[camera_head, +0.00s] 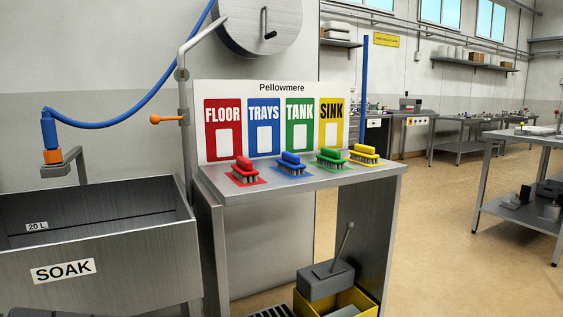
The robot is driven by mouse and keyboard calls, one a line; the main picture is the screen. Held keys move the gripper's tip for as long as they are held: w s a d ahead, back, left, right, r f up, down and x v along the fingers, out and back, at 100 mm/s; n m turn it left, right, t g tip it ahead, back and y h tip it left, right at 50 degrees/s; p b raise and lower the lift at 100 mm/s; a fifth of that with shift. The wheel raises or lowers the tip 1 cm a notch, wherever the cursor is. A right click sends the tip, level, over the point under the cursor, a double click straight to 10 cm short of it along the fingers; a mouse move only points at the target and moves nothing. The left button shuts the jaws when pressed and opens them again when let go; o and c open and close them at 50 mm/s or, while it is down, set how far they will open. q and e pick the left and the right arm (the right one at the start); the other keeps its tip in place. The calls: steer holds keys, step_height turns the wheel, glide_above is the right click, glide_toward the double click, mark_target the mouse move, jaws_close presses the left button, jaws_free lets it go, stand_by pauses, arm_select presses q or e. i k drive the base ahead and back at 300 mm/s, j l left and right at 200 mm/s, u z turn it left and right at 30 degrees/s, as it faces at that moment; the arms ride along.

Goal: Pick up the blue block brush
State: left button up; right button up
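The blue block brush (291,163) sits on a blue mat on the steel table (225,190), below the blue TRAYS panel (264,128). Neither of my grippers shows in the head view.
A steel sink marked SOAK (130,265) stands at the left, with a blue hose (130,118) arching above it. A yellow bin (368,303) with a grey box is under the table. Another table (530,150) stands at the right; open floor (450,230) lies between.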

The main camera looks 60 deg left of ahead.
mark_target(290, 163)
steer(key=i+l+u, duration=0.15)
steer(key=i+u, duration=0.25)
steer(key=i+l+u, duration=0.15)
steer(key=u, duration=0.25)
steer(key=i+l+u, duration=0.25)
steer(key=l+u, duration=0.15)
